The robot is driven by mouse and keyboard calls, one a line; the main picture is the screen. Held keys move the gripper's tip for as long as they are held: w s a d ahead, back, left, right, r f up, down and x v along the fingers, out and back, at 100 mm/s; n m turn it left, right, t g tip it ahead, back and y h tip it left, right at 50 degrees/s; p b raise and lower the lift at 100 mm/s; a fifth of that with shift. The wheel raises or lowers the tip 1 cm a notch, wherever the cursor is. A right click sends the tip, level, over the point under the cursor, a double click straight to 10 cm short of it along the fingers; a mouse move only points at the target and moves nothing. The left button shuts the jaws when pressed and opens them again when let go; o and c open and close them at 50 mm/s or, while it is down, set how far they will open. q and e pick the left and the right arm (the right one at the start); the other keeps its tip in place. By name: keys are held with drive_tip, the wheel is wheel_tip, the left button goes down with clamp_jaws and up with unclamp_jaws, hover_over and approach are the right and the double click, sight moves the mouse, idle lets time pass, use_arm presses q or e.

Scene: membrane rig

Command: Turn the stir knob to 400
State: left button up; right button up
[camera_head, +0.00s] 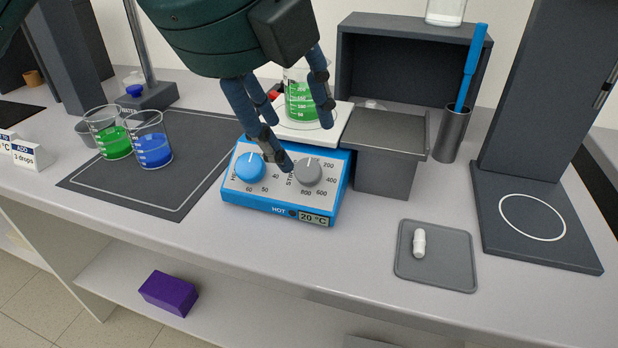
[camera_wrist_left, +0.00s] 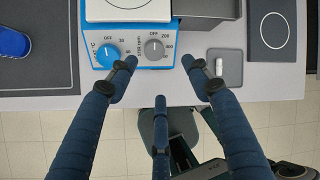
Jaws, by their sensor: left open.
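The stir knob (camera_head: 308,173) is the grey dial on the right of the blue hotplate's (camera_head: 262,203) white front panel. Around it are the marks 200, 400, 600 and 800. It also shows in the left wrist view (camera_wrist_left: 154,49), where its mark seems to point up towards OFF. My left gripper (camera_head: 302,135) is open and empty above the hotplate, with a fingertip overlapping the stir lettering beside the knob. In the left wrist view its fingers (camera_wrist_left: 160,75) are spread below the panel, apart from the knob. My right gripper is not in view.
A blue heat knob (camera_head: 249,167) sits left of the stir knob. A beaker of green liquid (camera_head: 300,103) stands on the white plate, close to my fingers. A tray (camera_head: 450,275) holds a white stir bar (camera_head: 419,243).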

sight(307, 169)
use_arm(q)
drive_tip(key=x, duration=0.7)
drive_tip(key=a+x, duration=0.1)
drive_tip(key=x, duration=0.2)
drive_tip(key=shift+w+d+f, duration=0.15)
drive_tip(key=shift+w+f, duration=0.1)
drive_tip(key=shift+w, duration=0.15)
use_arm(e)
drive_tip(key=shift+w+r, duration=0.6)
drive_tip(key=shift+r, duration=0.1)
use_arm(q)
drive_tip(key=c, duration=1.1)
